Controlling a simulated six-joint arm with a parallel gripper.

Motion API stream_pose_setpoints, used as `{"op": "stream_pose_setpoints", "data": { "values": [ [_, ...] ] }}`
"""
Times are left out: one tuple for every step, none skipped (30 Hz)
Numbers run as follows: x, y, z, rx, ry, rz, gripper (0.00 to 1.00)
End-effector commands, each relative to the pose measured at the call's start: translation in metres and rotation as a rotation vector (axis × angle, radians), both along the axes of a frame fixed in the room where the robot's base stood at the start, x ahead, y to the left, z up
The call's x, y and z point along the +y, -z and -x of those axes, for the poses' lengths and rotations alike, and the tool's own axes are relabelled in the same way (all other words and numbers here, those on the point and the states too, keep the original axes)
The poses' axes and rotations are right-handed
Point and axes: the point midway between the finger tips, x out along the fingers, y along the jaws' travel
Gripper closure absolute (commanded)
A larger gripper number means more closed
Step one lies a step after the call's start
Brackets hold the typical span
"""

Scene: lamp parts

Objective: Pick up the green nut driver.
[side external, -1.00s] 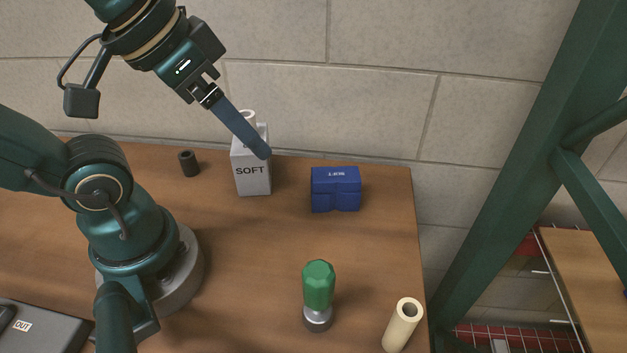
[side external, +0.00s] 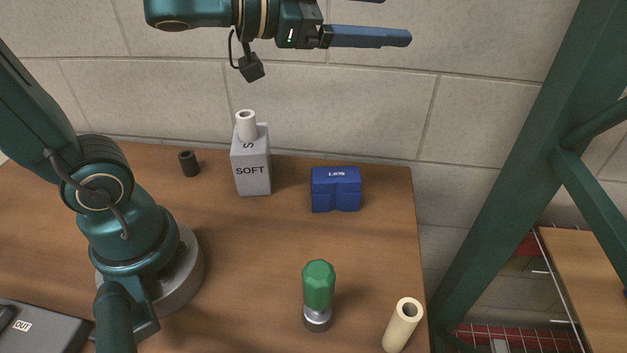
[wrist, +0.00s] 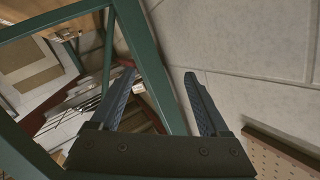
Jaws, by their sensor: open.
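The green nut driver (side external: 318,286) stands upright on the wooden table in the side view, with its green faceted handle up and a grey metal part below. My gripper (side external: 398,37) is high above the table near the wall, well above and apart from the driver, with its blue fingers pointing right. In the wrist view my gripper (wrist: 160,82) shows two blue fingers spread apart with nothing between them. The nut driver is not in the wrist view.
A grey SOFT box (side external: 252,172) with a white tube (side external: 246,126), a dark cylinder (side external: 189,163) and a blue block (side external: 336,190) stand at the back. A cream tube (side external: 402,325) stands right of the driver. A green frame post (side external: 520,160) rises beyond the table's right edge.

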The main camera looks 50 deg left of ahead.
Motion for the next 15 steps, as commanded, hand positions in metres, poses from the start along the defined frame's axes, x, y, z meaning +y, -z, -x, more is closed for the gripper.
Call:
{"op": "stream_pose_setpoints", "data": {
  "values": [
    [-0.018, 0.007, 0.004, 0.007, 0.110, -0.006, 0.21],
    [-0.030, 0.012, 0.008, 0.014, 0.182, -0.009, 0.21],
    [-0.044, 0.018, 0.016, 0.031, 0.279, -0.010, 0.21],
    [-0.054, 0.024, 0.023, 0.049, 0.351, -0.009, 0.21],
    [-0.064, 0.030, 0.031, 0.070, 0.420, -0.008, 0.21],
    [-0.074, 0.038, 0.043, 0.102, 0.508, -0.004, 0.21],
    [-0.080, 0.044, 0.052, 0.129, 0.568, 0.000, 0.21],
    [-0.086, 0.049, 0.061, 0.155, 0.624, 0.003, 0.21],
    [-0.092, 0.055, 0.073, 0.193, 0.692, 0.009, 0.21],
    [-0.095, 0.060, 0.082, 0.222, 0.743, 0.014, 0.21],
    [-0.098, 0.064, 0.091, 0.251, 0.789, 0.019, 0.21],
    [-0.101, 0.069, 0.102, 0.291, 0.846, 0.026, 0.21],
    [-0.102, 0.073, 0.111, 0.320, 0.887, 0.030, 0.21],
    [-0.103, 0.076, 0.120, 0.351, 0.926, 0.036, 0.21],
    [-0.104, 0.080, 0.131, 0.392, 0.977, 0.043, 0.21]
  ]
}}
